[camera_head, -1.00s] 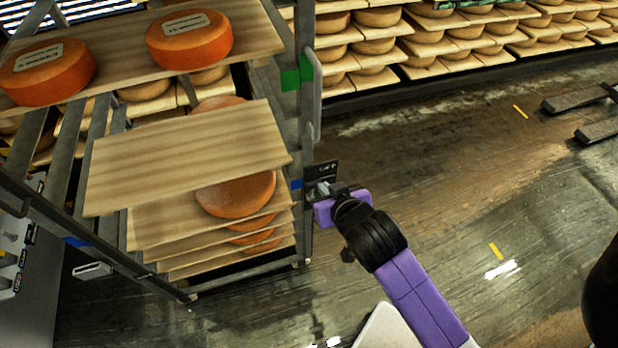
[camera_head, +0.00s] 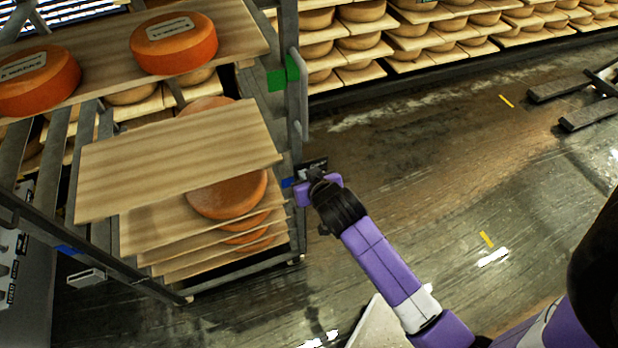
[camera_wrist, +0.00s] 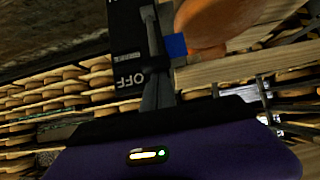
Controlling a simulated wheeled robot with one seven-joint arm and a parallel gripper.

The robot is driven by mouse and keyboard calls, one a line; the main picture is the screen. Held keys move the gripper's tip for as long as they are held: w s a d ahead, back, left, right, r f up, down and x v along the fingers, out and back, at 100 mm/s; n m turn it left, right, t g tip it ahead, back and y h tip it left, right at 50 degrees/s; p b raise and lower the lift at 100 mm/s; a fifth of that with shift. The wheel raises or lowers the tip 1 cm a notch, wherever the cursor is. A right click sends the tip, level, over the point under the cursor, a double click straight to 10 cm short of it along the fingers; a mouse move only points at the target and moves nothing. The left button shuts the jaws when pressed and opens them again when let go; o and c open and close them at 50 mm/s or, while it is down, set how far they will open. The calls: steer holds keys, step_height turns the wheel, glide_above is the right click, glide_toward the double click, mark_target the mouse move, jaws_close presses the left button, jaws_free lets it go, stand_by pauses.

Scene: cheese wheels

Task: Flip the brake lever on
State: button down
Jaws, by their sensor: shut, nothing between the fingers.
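The brake's black label plate (camera_head: 314,164) is fixed to the rack post in the head view, mostly behind my gripper (camera_head: 311,176). In the wrist view the plate (camera_wrist: 127,45) fills the upper middle and reads "OFF" in white letters. A narrow grey metal piece, seemingly the lever (camera_wrist: 151,28), stands along the plate's right side. My gripper (camera_wrist: 158,90) is shut, its grey fingers together and in line with this piece. I cannot tell whether they touch it. The lever is hidden in the head view.
The metal rack holds wooden boards (camera_head: 180,160) and orange cheese wheels (camera_head: 174,43) left of my arm. A blue marker (camera_wrist: 176,45) is right beside the plate. Full cheese shelves stand behind. The floor (camera_head: 420,160) right of the rack is open.

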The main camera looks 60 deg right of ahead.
steer(key=shift+w+d+f, duration=0.15)
steer(key=shift+w+f, duration=0.05)
steer(key=shift+f, duration=0.05)
steer(key=shift+s+f+b, duration=0.1)
steer(key=shift+f+b, duration=0.05)
steer(key=shift+b, duration=0.25)
